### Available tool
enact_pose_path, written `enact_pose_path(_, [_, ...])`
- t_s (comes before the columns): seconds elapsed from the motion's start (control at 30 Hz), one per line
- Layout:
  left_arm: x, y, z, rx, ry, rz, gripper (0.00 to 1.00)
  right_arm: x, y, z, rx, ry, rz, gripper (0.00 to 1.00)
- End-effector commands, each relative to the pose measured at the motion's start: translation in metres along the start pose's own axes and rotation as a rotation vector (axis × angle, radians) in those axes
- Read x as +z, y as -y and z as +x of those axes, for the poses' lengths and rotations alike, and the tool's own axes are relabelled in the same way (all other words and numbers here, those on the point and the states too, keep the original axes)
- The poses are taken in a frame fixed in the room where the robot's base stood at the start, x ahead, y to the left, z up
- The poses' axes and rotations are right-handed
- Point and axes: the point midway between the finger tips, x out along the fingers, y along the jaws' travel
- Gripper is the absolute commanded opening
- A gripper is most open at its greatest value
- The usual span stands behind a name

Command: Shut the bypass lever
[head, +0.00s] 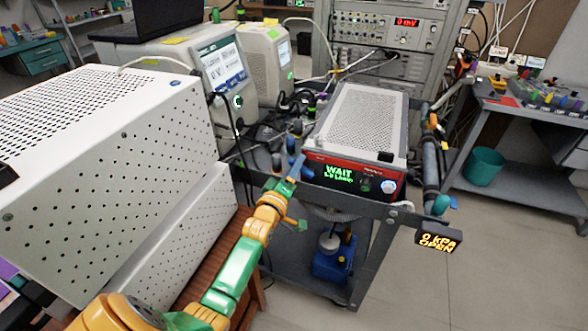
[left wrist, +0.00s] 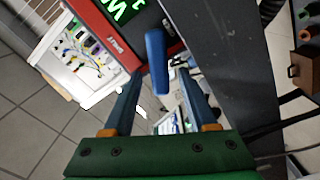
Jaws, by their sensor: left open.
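A blue lever handle (left wrist: 156,62) stands between the two fingers of my left gripper (left wrist: 161,90) in the left wrist view. The fingers are apart, one on each side of it, and I cannot tell whether either touches it. In the head view my left gripper (head: 293,176) is at the front left corner of the red-fronted instrument (head: 352,180), above the cart's front edge. The instrument's screen reads "WAIT" in green. A small display (head: 438,239) at the cart's front right corner reads "0 kPa OPEN". My right gripper is not in view.
The dark cart (head: 372,204) has a front rail close under my left gripper. A large white perforated box (head: 105,165) stands at the left, near my left arm. A blue pump-like device (head: 334,257) sits on the cart's lower shelf. Clear floor lies at the right.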

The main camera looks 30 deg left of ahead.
Motion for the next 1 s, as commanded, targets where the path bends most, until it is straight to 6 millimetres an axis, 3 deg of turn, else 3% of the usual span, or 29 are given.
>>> enact_pose_path(0.07, [0.000,0.000,0.000,0.000,0.000,0.000,0.57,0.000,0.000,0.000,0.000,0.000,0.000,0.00])
enact_pose_path(0.2, [0.000,0.000,0.000,0.000,0.000,0.000,0.20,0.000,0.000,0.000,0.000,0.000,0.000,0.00])
enact_pose_path(0.27, [0.000,0.000,0.000,0.000,0.000,0.000,0.04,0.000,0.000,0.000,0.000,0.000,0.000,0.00])
enact_pose_path(0.3, [0.000,0.000,0.000,0.000,0.000,0.001,0.00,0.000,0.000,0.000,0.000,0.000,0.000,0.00])
enact_pose_path(0.67, [0.000,-0.003,-0.001,-0.001,0.001,0.039,0.00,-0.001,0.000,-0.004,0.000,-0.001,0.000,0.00])
enact_pose_path(1.0, [0.001,-0.014,-0.001,-0.002,0.002,0.275,0.00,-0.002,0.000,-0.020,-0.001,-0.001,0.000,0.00])
